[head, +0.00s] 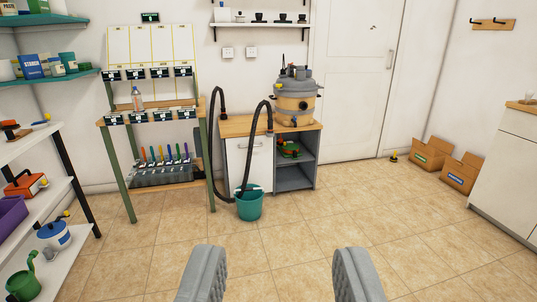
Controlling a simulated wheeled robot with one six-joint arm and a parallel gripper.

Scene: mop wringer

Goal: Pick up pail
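A teal pail (249,205) stands upright on the tiled floor in front of a low cabinet. The end of a black hose (246,165) comes down at the pail, and a light-coloured piece shows at its rim; I cannot tell whether the hose rests inside. My gripper (280,272) is at the bottom of the view, its two grey fingers wide apart with nothing between them. It is well short of the pail, which lies ahead and slightly left of the gap.
The low cabinet (249,160) carries a vacuum (297,104). A green-legged workbench (128,175) stands left of it. White shelves (62,262) line the left side. Cardboard boxes (430,152) and a white counter (506,165) are at right. The floor between my gripper and the pail is clear.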

